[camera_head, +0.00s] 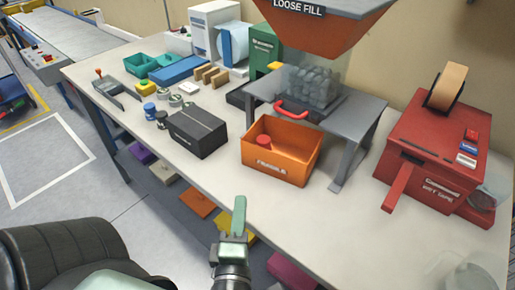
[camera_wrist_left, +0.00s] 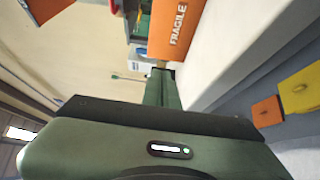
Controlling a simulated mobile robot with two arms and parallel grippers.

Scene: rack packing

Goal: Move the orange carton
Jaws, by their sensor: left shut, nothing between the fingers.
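The orange carton (camera_head: 290,168) stands upright and open-topped on the packing table, with "FRAGILE" on its front. A red round item (camera_head: 263,141) is inside it; the rest of its inside is partly hidden. My left gripper (camera_head: 239,203) is green, shut and empty. It is at the table's front edge, on the near side of the carton and apart from it. In the left wrist view the carton (camera_wrist_left: 178,28) shows at the top, beyond the closed fingers (camera_wrist_left: 162,72). My right gripper is not in view.
A black box (camera_head: 198,135) stands left of the carton. A grey stand (camera_head: 350,115) with a red handle is behind and right. A red tape machine (camera_head: 430,140) is farther right. The tabletop in front of the carton is clear. An orange hopper (camera_head: 320,25) hangs above.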

